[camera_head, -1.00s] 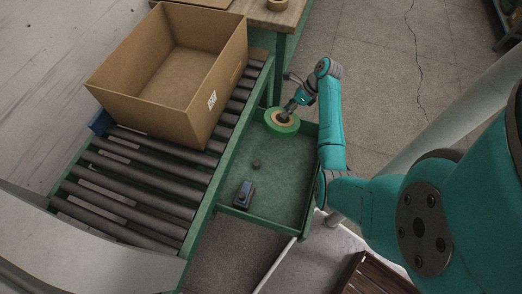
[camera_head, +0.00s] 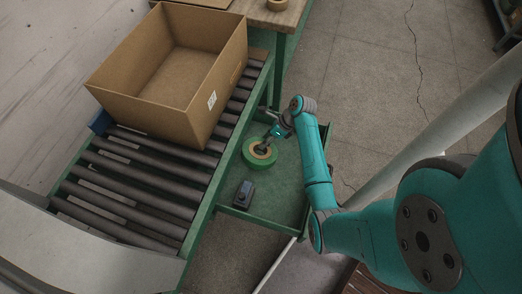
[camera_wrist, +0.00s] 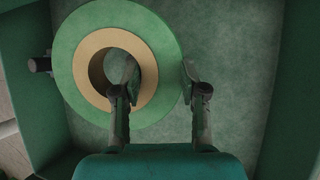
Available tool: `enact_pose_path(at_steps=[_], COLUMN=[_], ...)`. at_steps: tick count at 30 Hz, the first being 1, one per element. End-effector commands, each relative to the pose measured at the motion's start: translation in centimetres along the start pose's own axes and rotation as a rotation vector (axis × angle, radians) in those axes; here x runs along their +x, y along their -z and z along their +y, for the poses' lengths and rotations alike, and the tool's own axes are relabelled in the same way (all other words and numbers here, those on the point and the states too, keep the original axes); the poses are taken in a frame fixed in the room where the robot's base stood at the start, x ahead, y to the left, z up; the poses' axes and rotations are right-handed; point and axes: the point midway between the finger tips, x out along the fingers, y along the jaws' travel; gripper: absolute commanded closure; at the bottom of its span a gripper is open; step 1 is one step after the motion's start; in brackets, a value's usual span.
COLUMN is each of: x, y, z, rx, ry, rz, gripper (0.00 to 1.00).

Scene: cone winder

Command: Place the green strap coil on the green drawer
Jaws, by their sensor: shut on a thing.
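The green strap coil (camera_head: 250,154) has a tan inner core and lies flat over the green drawer (camera_head: 285,187), near the roller conveyor side. My gripper (camera_head: 264,146) is at the coil's right side. In the wrist view, the coil (camera_wrist: 78,41) shows at the upper left. My gripper (camera_wrist: 158,80) is shut on the coil's ring, with one finger inside the core and the other outside the rim. I cannot tell whether the coil touches the drawer floor (camera_wrist: 232,62).
A dark box-shaped device (camera_head: 244,194) lies in the drawer near its front edge. An open cardboard box (camera_head: 160,107) stands on the roller conveyor (camera_head: 120,195) to the left. A wooden table (camera_head: 278,17) with a tan roll (camera_head: 277,4) is behind. The drawer's right part is clear.

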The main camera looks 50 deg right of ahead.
Motion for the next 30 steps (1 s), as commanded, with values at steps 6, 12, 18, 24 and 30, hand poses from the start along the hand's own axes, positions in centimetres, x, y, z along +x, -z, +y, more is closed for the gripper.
enact_pose_path(at_steps=[6, 12, 18, 24, 30], x=[1.0, 2.9, 3.5, 3.7, 4.2], y=[0.4, 1.2, 1.1, 0.9, 1.0], z=[0.0, 0.0, 0.6, 1.4, 1.6], rx=[0.0, 0.001, -0.032, -0.078, -0.107], ry=[0.001, -0.001, 0.073, 0.18, 0.259], rz=[-0.001, 0.0, 0.033, 0.083, 0.118], gripper=[1.0, 1.0, 1.0, 1.0, 1.0])
